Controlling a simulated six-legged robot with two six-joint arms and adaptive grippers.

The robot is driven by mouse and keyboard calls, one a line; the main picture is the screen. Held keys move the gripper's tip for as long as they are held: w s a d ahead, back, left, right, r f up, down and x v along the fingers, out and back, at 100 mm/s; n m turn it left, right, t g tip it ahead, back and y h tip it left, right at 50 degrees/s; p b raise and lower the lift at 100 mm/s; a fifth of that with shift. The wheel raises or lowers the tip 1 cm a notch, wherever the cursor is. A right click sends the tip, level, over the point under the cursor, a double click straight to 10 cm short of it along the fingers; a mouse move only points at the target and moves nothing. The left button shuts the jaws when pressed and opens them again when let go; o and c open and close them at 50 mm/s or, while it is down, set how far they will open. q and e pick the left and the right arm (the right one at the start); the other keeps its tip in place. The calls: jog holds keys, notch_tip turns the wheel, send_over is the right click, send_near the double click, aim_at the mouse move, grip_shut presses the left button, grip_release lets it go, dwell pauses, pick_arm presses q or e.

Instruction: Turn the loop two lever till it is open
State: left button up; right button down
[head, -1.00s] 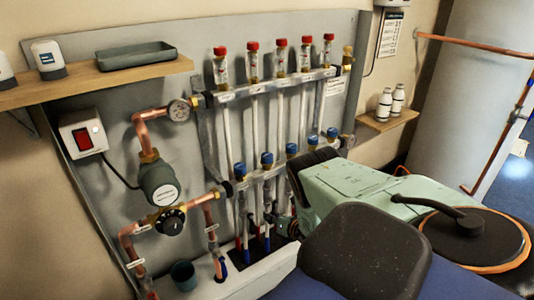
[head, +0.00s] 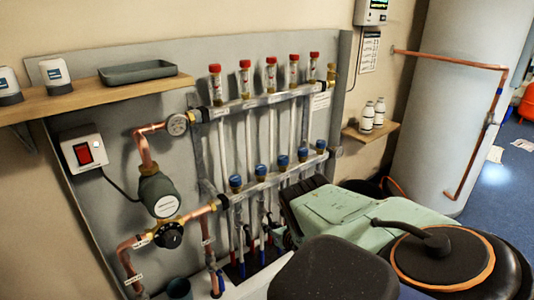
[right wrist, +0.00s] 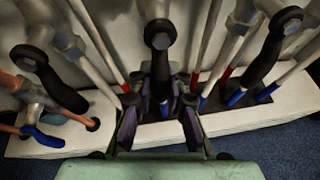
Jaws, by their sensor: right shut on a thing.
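In the right wrist view, a black lever (right wrist: 161,50) hangs upright in the middle, second from the left of those seen there. The fingers of my right gripper (right wrist: 160,108) are on either side of its lower end and shut on it. Its loop label cannot be read. Another black lever (right wrist: 48,78) slants to its left and one (right wrist: 272,52) slants to its right. In the head view, my right gripper (head: 280,236) is at the foot of the manifold, largely hidden by my green arm. My left gripper is not in view.
The lower manifold bar with blue caps (head: 260,171) runs above the levers. Pipes with red and blue ends (right wrist: 228,77) stand close around the gripper. A copper pipe group with a pump (head: 157,194) is to the left. A wooden shelf (head: 90,92) juts out at upper left.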

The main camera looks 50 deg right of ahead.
jog(key=shift+s+d+n+h, duration=0.1)
jog(key=shift+d+n+h, duration=0.25)
jog(key=shift+n+h, duration=0.05)
dwell(0.4)
jog(key=c, duration=1.3)
grip_release()
jog(key=shift+a, duration=0.1)
jog(key=shift+v, duration=3.75)
jog(key=shift+r, duration=0.1)
jog(key=shift+s, duration=0.1)
